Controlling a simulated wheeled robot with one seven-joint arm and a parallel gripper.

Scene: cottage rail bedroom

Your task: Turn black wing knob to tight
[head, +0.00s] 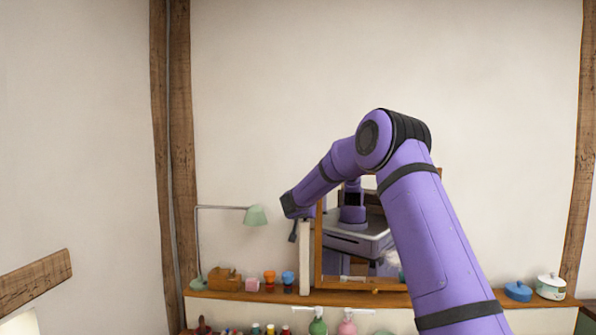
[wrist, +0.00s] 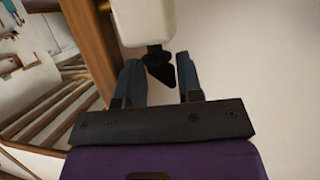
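The black wing knob (wrist: 158,66) sticks out of the end of a white post (wrist: 143,20) in the wrist view. My gripper (wrist: 160,70) has its two fingers spread, one on each side of the knob. The knob's tip lies between the fingertips. The left finger looks close to the knob or touching it; a narrow gap shows on the right. In the head view, the white post (head: 305,258) stands beside the wood-framed mirror (head: 318,255). My gripper (head: 294,230) is at its upper left, and the knob cannot be told apart there.
A wooden shelf (head: 450,299) runs below the mirror. A green lamp (head: 256,216), a wooden block (head: 224,279), small orange (head: 269,277) and blue (head: 288,278) cups stand left. A blue pot (head: 518,291) and white pot (head: 551,287) stand right. The wall above is clear.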

